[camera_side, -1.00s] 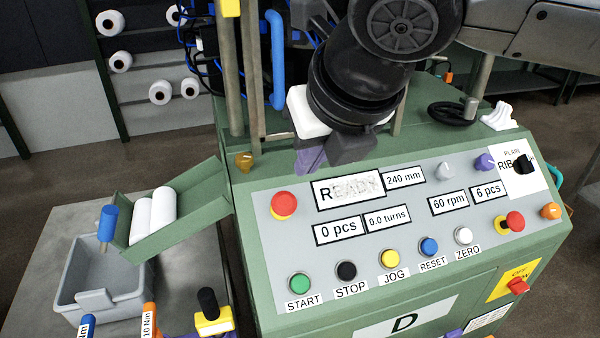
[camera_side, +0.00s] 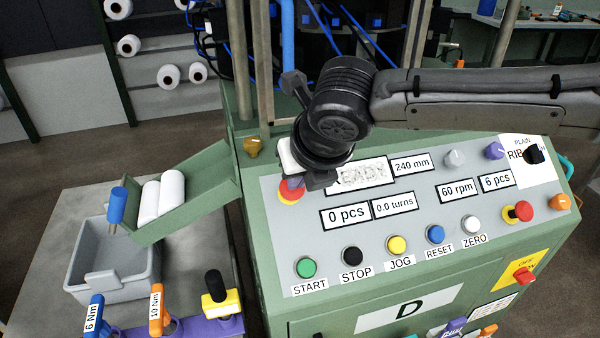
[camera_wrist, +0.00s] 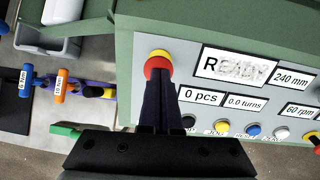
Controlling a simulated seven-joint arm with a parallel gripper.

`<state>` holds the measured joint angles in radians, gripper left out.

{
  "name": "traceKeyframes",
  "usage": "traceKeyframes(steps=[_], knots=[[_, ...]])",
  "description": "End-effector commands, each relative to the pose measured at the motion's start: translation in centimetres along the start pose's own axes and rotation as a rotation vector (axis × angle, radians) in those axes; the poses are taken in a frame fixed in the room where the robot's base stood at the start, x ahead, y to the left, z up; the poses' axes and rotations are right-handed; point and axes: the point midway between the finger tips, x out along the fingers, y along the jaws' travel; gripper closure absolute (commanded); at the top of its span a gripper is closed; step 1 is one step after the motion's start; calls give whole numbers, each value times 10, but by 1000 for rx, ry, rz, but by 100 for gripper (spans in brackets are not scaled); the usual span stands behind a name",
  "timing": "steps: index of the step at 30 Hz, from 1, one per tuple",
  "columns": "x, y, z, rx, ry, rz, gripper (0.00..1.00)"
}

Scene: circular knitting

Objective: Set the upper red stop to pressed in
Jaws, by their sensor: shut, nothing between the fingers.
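The upper red stop (camera_side: 289,197) is a round red button with a yellow collar at the upper left of the green machine's sloped panel. It also shows in the wrist view (camera_wrist: 158,65), just beyond my fingertips. My gripper (camera_side: 294,183) is shut and empty, its dark purple fingers (camera_wrist: 160,88) pointing at the button. In the side view the fingers overlap the button and hide part of it. I cannot tell whether they touch it, or whether it is pressed in.
A second red button (camera_side: 523,210) with a yellow base sits at the panel's right. The START (camera_side: 306,266), STOP (camera_side: 352,254) and JOG (camera_side: 397,244) buttons line the lower edge. A grey bin (camera_side: 112,275) stands on the table at left.

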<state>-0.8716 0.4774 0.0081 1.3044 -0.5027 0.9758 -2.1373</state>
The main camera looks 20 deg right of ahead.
Motion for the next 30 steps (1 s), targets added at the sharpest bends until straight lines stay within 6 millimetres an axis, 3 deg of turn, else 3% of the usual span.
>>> traceKeyframes(steps=[7, 13, 21, 26, 30], knots=[[1, 0, 0, 0, 1, -1, 100], [22, -1, 0, 0, 2, -2, 100], [29, -2, -1, -3, 3, -6, 100], [24, -2, 0, -3, 1, -7, 100], [6, -2, 0, -2, -2, -4, 100]])
